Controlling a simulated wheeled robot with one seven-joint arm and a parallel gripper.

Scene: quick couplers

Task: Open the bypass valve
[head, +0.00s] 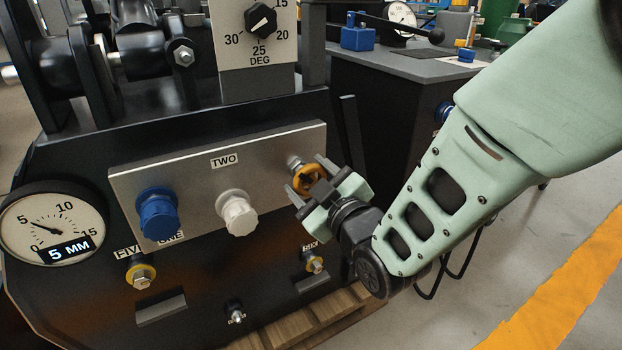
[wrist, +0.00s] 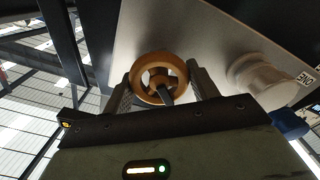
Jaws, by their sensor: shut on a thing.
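A brass-orange round handwheel (head: 308,180) sits at the right end of the grey coupler plate, on a short metal stem. It also shows in the wrist view (wrist: 160,58) as a ring with spokes. My gripper (head: 311,178) is at this wheel, with its two fingers on opposite sides of the rim. In the wrist view the fingers (wrist: 160,88) stand left and right of the wheel, shut on it. Part of the wheel is hidden behind the gripper in the head view. No label for the wheel is readable.
The grey plate (head: 190,180) carries a blue cap (head: 157,213) and a white cap (head: 237,212) left of the wheel. A round gauge (head: 52,225) reads 5 MM. A workbench (head: 400,60) stands behind; open floor lies right.

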